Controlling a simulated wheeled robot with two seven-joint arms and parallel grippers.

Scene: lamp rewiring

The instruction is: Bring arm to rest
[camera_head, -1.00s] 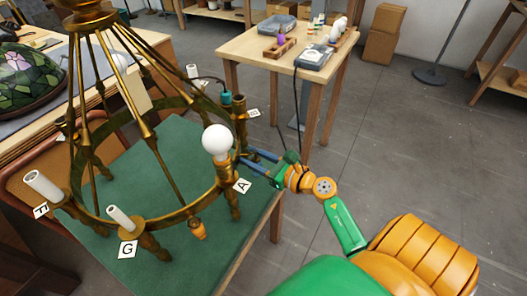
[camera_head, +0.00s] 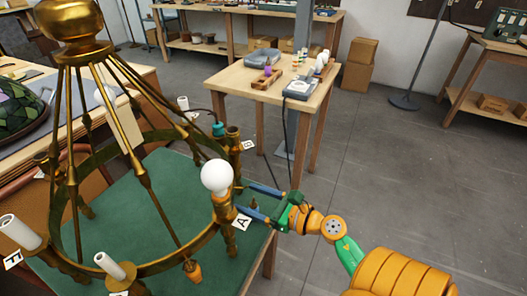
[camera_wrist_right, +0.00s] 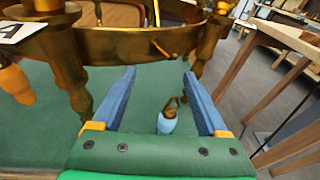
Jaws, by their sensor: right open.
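My right gripper (camera_head: 250,200) is beside the brass chandelier (camera_head: 150,264), close to the socket tagged A (camera_head: 242,222). In the right wrist view its two blue fingers (camera_wrist_right: 158,98) are spread wide with nothing held between them. The chandelier ring shows just beyond the fingertips; I cannot tell whether they touch it. A white round bulb (camera_head: 216,176) sits upright in socket A. A small blue-and-brass piece (camera_wrist_right: 168,118) shows between and below the fingers, over the green mat (camera_wrist_right: 140,95). My left gripper is not in view.
A small wooden table (camera_head: 233,83) stands behind, with a grey device (camera_head: 300,88), a tray and several bulbs on it. A dark cable hangs down from the device near my right arm. The stained-glass shade (camera_head: 22,112) is at the left. The floor (camera_head: 400,170) at the right is clear.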

